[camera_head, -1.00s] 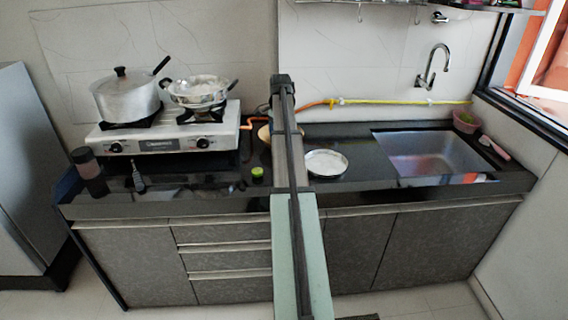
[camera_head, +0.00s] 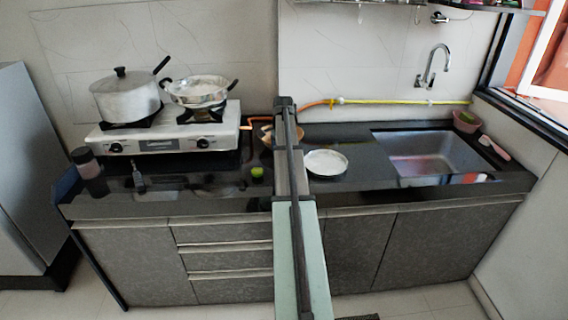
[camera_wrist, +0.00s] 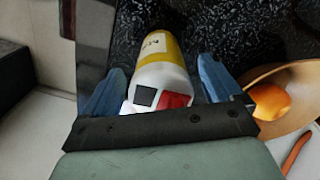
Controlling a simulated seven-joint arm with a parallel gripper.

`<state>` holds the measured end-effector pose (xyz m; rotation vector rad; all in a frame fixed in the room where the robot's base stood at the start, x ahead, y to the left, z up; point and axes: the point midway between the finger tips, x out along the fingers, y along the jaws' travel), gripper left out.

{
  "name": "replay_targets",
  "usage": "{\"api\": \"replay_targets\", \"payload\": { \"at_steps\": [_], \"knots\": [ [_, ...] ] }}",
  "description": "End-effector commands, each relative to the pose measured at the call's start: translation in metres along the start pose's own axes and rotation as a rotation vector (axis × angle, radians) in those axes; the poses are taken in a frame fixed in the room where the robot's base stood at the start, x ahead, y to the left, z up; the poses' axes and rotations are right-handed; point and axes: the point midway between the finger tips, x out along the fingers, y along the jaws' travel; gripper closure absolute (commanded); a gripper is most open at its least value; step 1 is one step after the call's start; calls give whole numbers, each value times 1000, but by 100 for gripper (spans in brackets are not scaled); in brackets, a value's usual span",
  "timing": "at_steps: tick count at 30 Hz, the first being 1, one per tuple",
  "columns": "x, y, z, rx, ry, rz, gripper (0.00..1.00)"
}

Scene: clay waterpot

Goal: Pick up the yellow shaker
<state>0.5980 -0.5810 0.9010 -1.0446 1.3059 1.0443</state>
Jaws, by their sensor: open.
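The yellow shaker (camera_wrist: 162,62) shows in the wrist view, with a yellow end away from me and a white body with dark and red label patches nearer. My gripper (camera_wrist: 162,72) is open, with one blue finger on each side of the shaker. The near end of the shaker is hidden behind the gripper's dark crossbar. I cannot tell if the fingers touch it. In the head view I cannot make out the shaker or the gripper's fingers; my arm blocks much of the middle counter.
A wooden bowl (camera_wrist: 254,78) with an orange fruit (camera_wrist: 268,101) sits close to the right finger. The counter has a stove (camera_head: 165,137) with pots at left, a white plate (camera_head: 326,162), a green item (camera_head: 257,173) and a sink (camera_head: 425,155) at right.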

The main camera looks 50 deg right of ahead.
Motion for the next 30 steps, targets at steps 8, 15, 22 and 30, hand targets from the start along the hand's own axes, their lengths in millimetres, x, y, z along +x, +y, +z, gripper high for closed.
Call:
{"api": "replay_targets", "payload": {
  "at_steps": [8, 15, 22, 30],
  "knots": [
    [0, 0, 0, 0, 0, 0, 25],
    [0, 0, 0, 0, 0, 0, 48],
    [0, 0, 0, 0, 0, 0, 68],
    [-3, 0, 0, 0, 0, 0, 68]
  ]
}}
